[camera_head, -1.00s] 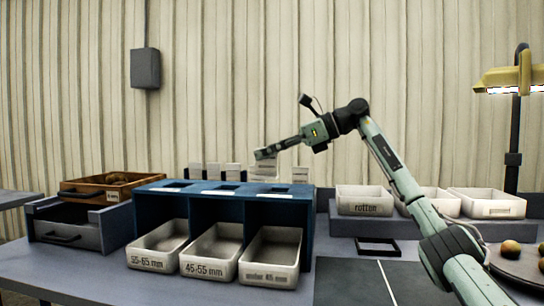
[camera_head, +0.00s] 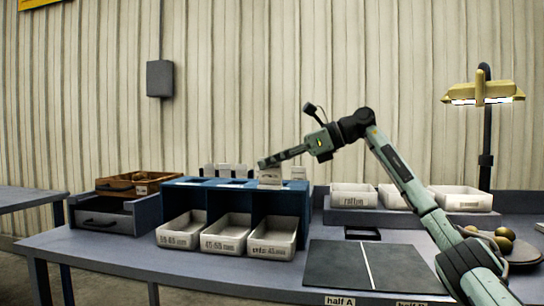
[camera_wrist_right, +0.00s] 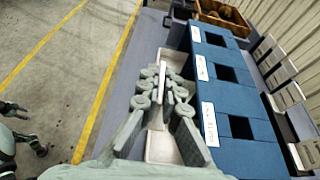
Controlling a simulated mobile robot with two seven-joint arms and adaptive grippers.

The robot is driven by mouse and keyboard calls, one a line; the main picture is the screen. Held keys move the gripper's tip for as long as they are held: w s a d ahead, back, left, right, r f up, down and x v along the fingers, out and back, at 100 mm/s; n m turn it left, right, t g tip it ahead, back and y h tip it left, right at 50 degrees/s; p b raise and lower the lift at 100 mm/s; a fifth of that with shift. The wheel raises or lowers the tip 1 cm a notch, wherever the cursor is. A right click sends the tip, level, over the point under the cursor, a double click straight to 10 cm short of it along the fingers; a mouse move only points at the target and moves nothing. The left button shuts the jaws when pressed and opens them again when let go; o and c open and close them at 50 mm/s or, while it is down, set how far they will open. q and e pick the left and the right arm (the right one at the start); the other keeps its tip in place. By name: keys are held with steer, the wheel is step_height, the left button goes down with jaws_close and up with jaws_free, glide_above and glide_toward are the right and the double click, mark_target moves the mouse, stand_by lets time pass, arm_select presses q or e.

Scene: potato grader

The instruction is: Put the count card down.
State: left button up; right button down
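My right gripper (camera_wrist_right: 164,92) is shut on a thin white count card (camera_wrist_right: 161,82), seen edge-on between its fingers in the right wrist view. In the head view the card's pale face (camera_head: 271,178) shows just below the right gripper (camera_head: 264,163), over the top of the blue three-bay housing (camera_head: 243,184). The card looks upright, and its writing is too small to read. I cannot tell whether it touches the housing. My left gripper is not in the head view; dark robot parts at the left edge of the wrist view are too unclear to name.
Several white cards (camera_head: 224,170) stand in a row behind the housing; they also show in the wrist view (camera_wrist_right: 289,96). White size bins (camera_head: 226,247) stand in the bays. A wooden crate (camera_head: 125,190) is at left. A dark mat (camera_head: 335,262) lies at right, clear.

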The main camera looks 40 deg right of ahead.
mark_target(267, 186)
steer(key=f, duration=0.1)
steer(key=a+f, duration=0.1)
steer(key=f, duration=0.1)
steer(key=shift+s+a+f, duration=0.1)
steer(key=shift+s+f, duration=0.1)
steer(key=shift+f, duration=0.1)
steer(key=s+a+f+m, duration=0.1)
steer(key=s+a+f, duration=0.4)
steer(key=a+f, duration=0.3)
steer(key=s+a+f+t+h, duration=0.1)
steer(key=s+a+f, duration=0.3)
steer(key=a+f, duration=0.4)
steer(key=s+a+f+m+h, duration=0.1)
steer(key=s+a+f, duration=0.4)
steer(key=f, duration=0.9)
steer(key=a, duration=0.2)
steer(key=shift+s+a+f+m+t, duration=0.25)
steer(key=shift+s+a+m+t, duration=0.05)
steer(key=shift+a, duration=0.1)
